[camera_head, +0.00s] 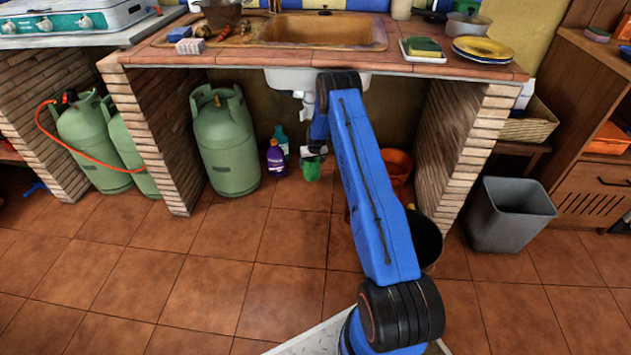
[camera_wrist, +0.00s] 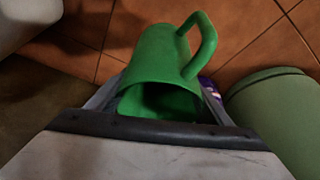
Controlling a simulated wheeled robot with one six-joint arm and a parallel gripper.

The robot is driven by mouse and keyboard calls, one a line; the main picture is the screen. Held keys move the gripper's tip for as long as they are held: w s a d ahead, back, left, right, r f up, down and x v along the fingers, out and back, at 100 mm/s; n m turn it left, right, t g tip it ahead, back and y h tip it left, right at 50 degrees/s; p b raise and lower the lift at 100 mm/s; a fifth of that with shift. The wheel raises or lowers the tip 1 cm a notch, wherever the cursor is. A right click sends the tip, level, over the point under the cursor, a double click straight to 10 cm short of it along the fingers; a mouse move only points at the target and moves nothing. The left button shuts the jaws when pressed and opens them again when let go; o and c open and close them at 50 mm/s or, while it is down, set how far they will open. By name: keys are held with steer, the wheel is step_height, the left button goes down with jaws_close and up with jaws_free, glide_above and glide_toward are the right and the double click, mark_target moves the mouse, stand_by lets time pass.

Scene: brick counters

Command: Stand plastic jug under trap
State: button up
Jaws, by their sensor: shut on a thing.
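The green plastic jug (camera_head: 312,171) is under the sink in the head view, below my gripper (camera_head: 313,152). My gripper is shut on it, though the fingertips are small and partly hidden. The wrist view shows the jug (camera_wrist: 160,65) with its dark opening toward the camera and its handle at the upper right. I cannot tell whether its base touches the floor. The white trap (camera_head: 307,104) hangs under the sink basin (camera_head: 280,79), partly behind my arm, above and near the jug.
A purple bottle (camera_head: 275,157) and a teal bottle (camera_head: 281,139) stand left of the jug. A green gas cylinder (camera_head: 224,140) stands further left. An orange bucket (camera_head: 398,163) and a dark bucket (camera_head: 428,238) are right of my arm. Brick piers (camera_head: 466,150) bound the bay.

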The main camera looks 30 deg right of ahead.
mark_target(314, 163)
step_height(314, 163, down, 9)
steer(key=shift+r, duration=0.15)
stand_by(0.4)
steer(key=o, duration=1.2)
steer(key=shift+c, duration=0.2)
steer(key=shift+s+a+r, duration=0.1)
steer(key=shift+r, duration=0.25)
steer(key=v, duration=1.1)
steer(key=shift+r, duration=0.15)
steer(key=shift+a, duration=0.1)
